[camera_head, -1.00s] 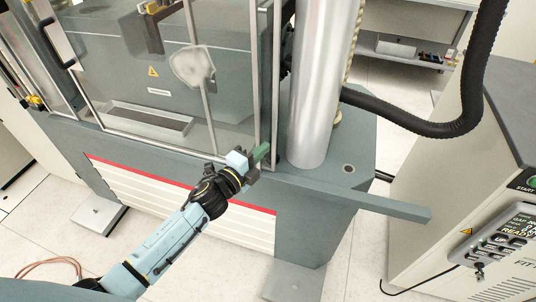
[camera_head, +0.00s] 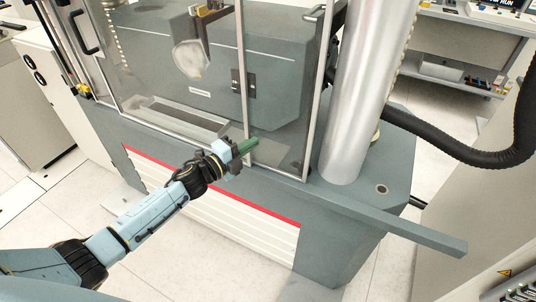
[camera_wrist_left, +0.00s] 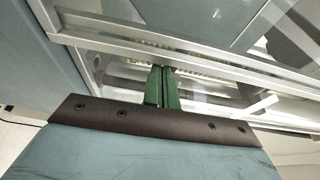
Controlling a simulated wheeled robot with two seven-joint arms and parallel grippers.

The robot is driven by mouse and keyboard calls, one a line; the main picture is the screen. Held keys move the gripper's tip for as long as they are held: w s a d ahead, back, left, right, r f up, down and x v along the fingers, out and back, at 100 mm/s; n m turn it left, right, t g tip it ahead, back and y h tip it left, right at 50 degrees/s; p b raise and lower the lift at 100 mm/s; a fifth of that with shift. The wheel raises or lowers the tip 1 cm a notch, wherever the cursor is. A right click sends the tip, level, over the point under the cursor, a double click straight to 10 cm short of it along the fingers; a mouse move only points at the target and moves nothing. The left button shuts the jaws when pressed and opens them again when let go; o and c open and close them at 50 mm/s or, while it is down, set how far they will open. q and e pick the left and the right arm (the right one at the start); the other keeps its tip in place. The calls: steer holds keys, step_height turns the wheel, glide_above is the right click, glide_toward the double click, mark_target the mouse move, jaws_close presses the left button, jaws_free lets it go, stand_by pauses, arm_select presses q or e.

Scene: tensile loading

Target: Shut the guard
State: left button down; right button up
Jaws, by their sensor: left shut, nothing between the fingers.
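The guard (camera_head: 285,95) is a set of clear panels in silver metal frames on the front of the grey testing machine. A black handle (camera_head: 86,32) is at its far left. An upright frame bar (camera_head: 241,45) runs down near my gripper. My left gripper (camera_head: 247,147) has green fingers, shut and empty, in front of the guard's lower part near this bar. The fingers (camera_wrist_left: 162,88) also show together in the left wrist view, close to a silver frame rail (camera_wrist_left: 200,58). I cannot tell whether they touch it. My right gripper is not visible.
A thick silver column (camera_head: 367,90) stands right of the guard. A grey ledge (camera_head: 400,222) juts out at the lower right. A black hose (camera_head: 450,145) curves off to the right. Open floor (camera_head: 190,255) lies in front of the machine.

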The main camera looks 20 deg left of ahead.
arm_select(q)
steer(key=shift+w+a+r, duration=0.1)
steer(key=shift+a, duration=0.8)
